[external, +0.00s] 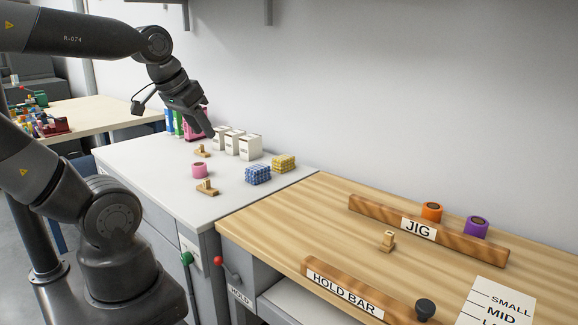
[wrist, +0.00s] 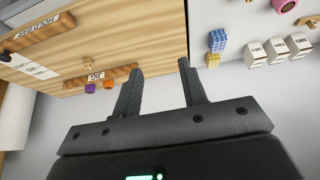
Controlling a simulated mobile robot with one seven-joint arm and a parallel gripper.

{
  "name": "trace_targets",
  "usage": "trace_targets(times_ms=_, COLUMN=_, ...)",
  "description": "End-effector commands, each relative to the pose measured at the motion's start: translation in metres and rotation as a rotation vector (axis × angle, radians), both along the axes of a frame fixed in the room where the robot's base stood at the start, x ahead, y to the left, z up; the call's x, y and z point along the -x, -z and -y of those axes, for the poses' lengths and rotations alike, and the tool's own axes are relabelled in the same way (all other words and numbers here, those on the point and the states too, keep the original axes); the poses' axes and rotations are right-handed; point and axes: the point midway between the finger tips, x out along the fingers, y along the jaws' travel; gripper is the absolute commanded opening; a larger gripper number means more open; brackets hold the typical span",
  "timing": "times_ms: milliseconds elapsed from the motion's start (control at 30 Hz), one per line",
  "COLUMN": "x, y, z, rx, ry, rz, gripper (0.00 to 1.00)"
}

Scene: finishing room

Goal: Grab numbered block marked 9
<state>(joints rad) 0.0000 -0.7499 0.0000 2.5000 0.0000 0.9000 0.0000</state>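No block with a readable 9 shows in either view. My gripper (external: 205,122) hangs above the back of the white worktop in the external view. In the wrist view my gripper (wrist: 160,70) has its two fingers spread, with nothing between them. A small light wooden piece (external: 388,240) stands on the wooden bench, and it also shows in the wrist view (wrist: 88,63). Two more small wooden pieces are on the white worktop, one at the back (external: 202,151) and one nearer the front (external: 207,188). I cannot read any number on them.
White boxes (external: 249,147), blue (external: 257,175) and yellow (external: 284,162) stacks and a pink roll (external: 199,170) stand on the white worktop (external: 150,165). The wooden bench carries a JIG bar (external: 450,235), a HOLD BAR (external: 350,290), and orange (external: 432,211) and purple (external: 476,226) rolls.

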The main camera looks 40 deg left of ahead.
Motion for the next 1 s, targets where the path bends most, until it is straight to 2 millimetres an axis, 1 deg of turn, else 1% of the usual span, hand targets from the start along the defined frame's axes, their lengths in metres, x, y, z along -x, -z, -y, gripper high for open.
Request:
trace_targets(times_ms=400, x=0.0, y=0.0, z=0.0, rx=0.0, ry=0.0, rz=0.0, gripper=0.39)
trace_targets(times_ms=500, x=0.0, y=0.0, z=0.0, rx=0.0, ry=0.0, rz=0.0, gripper=0.44)
trace_targets(times_ms=733, x=-0.001, y=0.0, z=-0.001, rx=-0.001, ry=0.0, rz=-0.002, gripper=0.44)
trace_targets(times_ms=867, x=-0.012, y=0.001, z=-0.007, rx=-0.007, ry=-0.01, rz=-0.026, gripper=0.44)
trace_targets(times_ms=1000, x=-0.037, y=0.005, z=-0.025, rx=-0.02, ry=-0.027, rz=-0.082, gripper=0.44)
